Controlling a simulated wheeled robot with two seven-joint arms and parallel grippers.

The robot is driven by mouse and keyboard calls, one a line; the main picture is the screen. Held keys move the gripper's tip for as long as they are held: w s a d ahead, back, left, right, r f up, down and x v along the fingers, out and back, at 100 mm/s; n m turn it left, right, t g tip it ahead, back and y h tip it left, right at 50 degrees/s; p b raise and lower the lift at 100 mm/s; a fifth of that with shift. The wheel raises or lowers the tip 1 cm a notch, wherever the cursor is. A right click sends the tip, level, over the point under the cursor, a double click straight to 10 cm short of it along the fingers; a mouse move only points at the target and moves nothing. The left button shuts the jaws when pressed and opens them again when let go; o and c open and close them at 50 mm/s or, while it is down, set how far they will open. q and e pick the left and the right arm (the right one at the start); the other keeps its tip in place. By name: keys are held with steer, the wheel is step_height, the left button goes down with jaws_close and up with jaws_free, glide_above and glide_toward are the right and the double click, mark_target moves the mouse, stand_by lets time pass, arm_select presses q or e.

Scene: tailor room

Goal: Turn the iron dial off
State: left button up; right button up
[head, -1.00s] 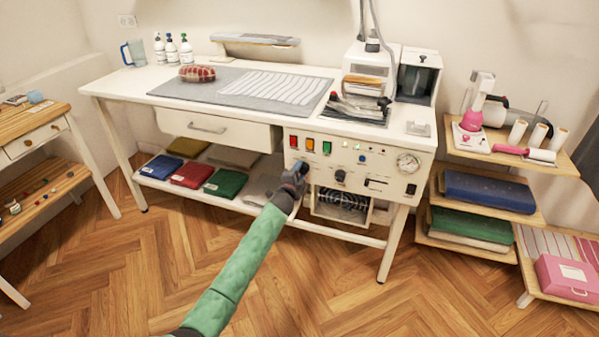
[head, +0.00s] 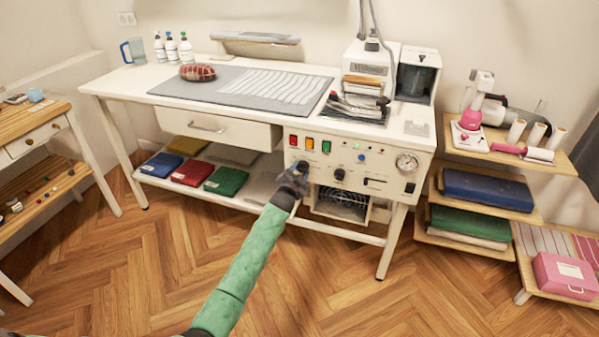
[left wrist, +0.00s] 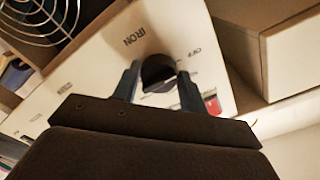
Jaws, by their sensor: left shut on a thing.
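The iron dial (left wrist: 157,69) is a dark round knob on the white control panel, beside the printed word IRON in the left wrist view. My left gripper (left wrist: 158,84) has one finger on each side of the dial and is shut on it. In the head view my left gripper (head: 297,173) is at the lower left of the control panel (head: 318,168) and hides the iron dial. A second black dial (head: 339,174) sits to its right on the panel. My right gripper is not in view.
Red, amber and green switches (head: 309,144) sit above my gripper. A pressure gauge (head: 407,162) is at the panel's right. A fan grille (head: 342,203) is below the panel. The floor in front is clear.

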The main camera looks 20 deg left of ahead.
arm_select(q)
steer(key=shift+f, duration=0.15)
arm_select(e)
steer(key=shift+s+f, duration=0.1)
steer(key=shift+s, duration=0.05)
arm_select(q)
steer(key=o, duration=0.9)
steer(key=shift+o, duration=0.2)
steer(key=shift+s, duration=0.15)
steer(key=shift+s, duration=0.25)
steer(key=s, duration=0.7)
steer(key=shift+a, duration=0.15)
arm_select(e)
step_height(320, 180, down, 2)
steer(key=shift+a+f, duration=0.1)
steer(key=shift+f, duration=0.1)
